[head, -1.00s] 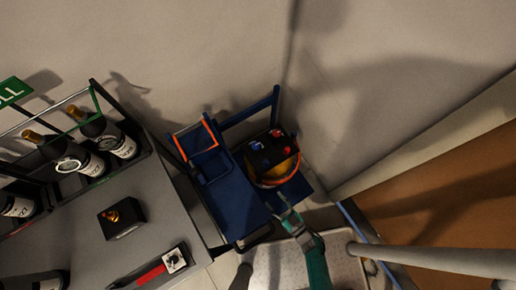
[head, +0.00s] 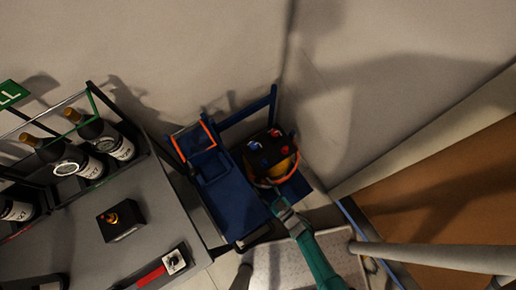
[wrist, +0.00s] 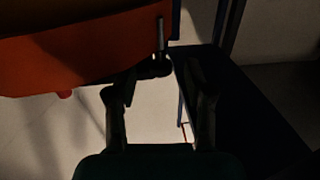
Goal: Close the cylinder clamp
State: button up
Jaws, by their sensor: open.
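Contact cannot be told. In the head view my gripper (head: 284,208) is just below the clamp band.
A blue frame with an orange-edged top (head: 195,140) stands left of the cylinder. A grey table (head: 100,260) at left holds bottles (head: 108,140), a black box with a gold knob (head: 122,220) and a red-handled switch (head: 160,270). Walls lie close behind the rig.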

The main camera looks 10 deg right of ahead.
aim_at(258, 181)
jog(key=shift+x, duration=1.85)
grip_shut()
